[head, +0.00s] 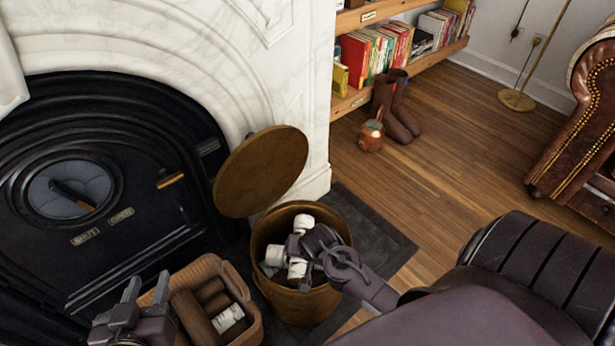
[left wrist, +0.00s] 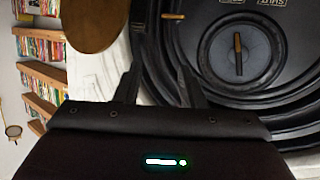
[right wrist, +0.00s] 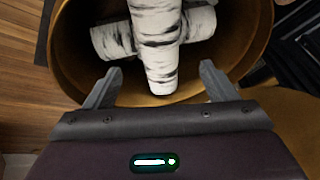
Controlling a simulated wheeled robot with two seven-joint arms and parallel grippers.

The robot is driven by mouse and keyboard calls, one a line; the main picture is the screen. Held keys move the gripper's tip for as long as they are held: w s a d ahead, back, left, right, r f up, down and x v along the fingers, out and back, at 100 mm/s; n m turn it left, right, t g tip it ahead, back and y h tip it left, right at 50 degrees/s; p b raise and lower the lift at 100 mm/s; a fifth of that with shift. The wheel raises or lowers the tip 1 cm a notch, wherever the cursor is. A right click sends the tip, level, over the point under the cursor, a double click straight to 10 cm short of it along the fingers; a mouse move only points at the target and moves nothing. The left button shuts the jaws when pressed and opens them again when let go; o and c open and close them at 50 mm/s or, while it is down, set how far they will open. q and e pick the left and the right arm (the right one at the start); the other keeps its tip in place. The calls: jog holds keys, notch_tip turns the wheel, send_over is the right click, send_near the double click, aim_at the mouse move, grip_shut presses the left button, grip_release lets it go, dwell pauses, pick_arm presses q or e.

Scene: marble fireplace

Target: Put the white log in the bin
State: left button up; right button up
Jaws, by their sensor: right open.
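The bin (head: 325,304) is a round brass-coloured bucket with its round lid (head: 262,170) tilted open. Several white birch-like logs (head: 298,268) lie in it, and they also show inside the bin in the right wrist view (right wrist: 158,50). My left gripper (head: 146,287) is open and empty, beside the basket's left side in the head view.
A black fireplace (head: 110,130) with a white marble surround (head: 180,45) stands at the left. A copper pot (head: 371,134) and brown boots (head: 396,108) stand below bookshelves (head: 400,65). A leather armchair (head: 580,120) is at the right. The wooden floor (head: 460,130) between is clear.

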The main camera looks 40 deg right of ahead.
pick_arm(q)
jog(key=s+a+f+g+y, duration=0.1)
jog(key=s+f+g, duration=0.3)
jog(key=f, duration=0.4)
jog(key=shift+s+g+y+p, duration=0.3)
jog(key=shift+s+y+p, duration=0.15)
jog(key=shift+s, duration=0.15)
pick_arm(e)
jog(key=s+a+r+n+t+y, duration=0.1)
jog(key=s+a+r+n+y, duration=0.2)
jog(key=a+r+n, duration=0.3)
jog(key=s+a+r+n+t+y, duration=0.2)
jog(key=s+a+r+n+y, duration=0.1)
jog(key=a+r+n, duration=0.4)
jog(key=a+r, duration=0.3)
jog(key=a, duration=0.4)
jog(key=shift+r+t, duration=0.2)
jog(key=shift+t, duration=0.1)
jog(key=shift+d+f, duration=0.1)
jog(key=shift+f, duration=0.05)
